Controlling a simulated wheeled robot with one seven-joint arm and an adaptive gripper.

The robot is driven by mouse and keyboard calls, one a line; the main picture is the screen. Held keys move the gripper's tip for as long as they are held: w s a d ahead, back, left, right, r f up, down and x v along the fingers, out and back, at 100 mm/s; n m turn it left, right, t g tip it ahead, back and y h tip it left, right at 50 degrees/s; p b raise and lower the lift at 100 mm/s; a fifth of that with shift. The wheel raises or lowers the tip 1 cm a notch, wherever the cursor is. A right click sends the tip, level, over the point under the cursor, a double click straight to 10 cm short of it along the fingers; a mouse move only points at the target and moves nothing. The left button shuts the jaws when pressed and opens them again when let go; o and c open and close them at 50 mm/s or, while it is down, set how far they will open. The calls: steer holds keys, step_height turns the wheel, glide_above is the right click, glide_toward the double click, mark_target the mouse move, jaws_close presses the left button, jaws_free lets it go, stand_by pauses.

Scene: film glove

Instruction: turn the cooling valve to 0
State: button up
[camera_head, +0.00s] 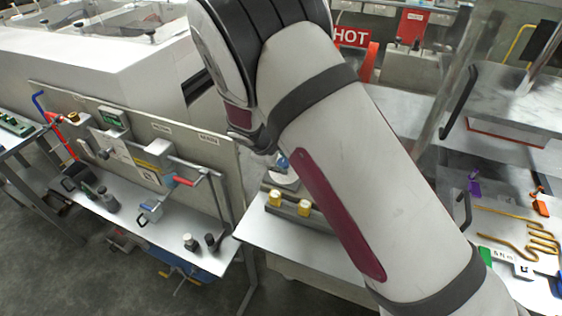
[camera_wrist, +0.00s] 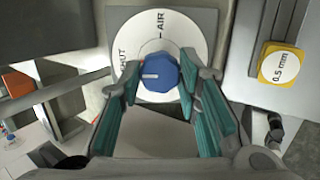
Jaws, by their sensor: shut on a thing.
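A blue knob (camera_wrist: 159,77) with a white pointer mark sits on a round white dial (camera_wrist: 185,30). The dial carries the words AIR, at the top, and SHUT, on the left. The white mark on the knob lies toward the left, on the SHUT side. No 0 is readable on the dial. My gripper (camera_wrist: 160,80) has its teal-padded fingers on both sides of the knob, shut on it. In the head view the knob (camera_head: 282,162) shows only partly past my arm, and my gripper is hidden there.
A yellow block (camera_wrist: 281,66) marked 0.5 mm stands right of the dial. Two yellow pieces (camera_head: 290,202) sit on the bench below the knob. A red HOT sign (camera_head: 352,37) stands behind. A left bench (camera_head: 150,215) holds several fittings. Bent yellow rods (camera_head: 520,235) lie at right.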

steer(key=o, duration=1.1)
steer(key=shift+o, duration=0.2)
steer(key=v, duration=1.2)
